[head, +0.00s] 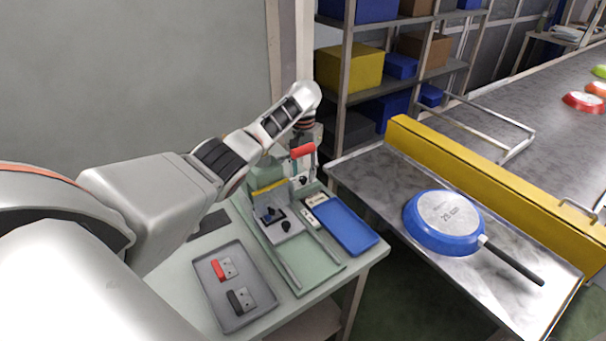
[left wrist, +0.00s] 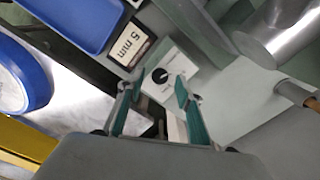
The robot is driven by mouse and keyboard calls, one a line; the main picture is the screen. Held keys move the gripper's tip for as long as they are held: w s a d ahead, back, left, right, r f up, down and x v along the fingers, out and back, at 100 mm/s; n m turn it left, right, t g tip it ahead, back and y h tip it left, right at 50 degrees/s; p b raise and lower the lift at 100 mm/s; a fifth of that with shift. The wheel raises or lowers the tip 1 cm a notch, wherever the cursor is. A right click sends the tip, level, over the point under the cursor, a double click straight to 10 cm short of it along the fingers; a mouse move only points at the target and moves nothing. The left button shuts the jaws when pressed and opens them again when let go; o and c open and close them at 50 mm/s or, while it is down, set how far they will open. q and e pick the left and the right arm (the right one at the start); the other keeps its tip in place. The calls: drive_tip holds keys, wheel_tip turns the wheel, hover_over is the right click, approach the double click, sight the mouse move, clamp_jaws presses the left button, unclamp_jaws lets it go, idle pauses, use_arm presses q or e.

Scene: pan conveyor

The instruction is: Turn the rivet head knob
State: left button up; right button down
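The black round knob (left wrist: 160,75) sits on a white box (left wrist: 172,66) with small print, in the left wrist view. In the head view the box appears on the green press (head: 302,182), below the red lever handle. My left gripper (left wrist: 158,86) is open, with a teal-lined finger on either side of the knob and the knob in the gap between the tips. I cannot tell whether either finger touches it. In the head view the left gripper (head: 305,128) is small and dark, partly hidden by its wrist. My right gripper is not in view.
A "5 min" sign (left wrist: 131,45) and a blue tray (head: 345,226) are close to the box. A grey tray (head: 208,290) holds a red-handled and a black-handled part. A blue pan (head: 425,243) lies on the metal table at right. A grey cylinder (left wrist: 292,30) stands near the gripper.

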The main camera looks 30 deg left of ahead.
use_arm(q)
drive_tip(key=shift+f, duration=0.55)
clamp_jaws()
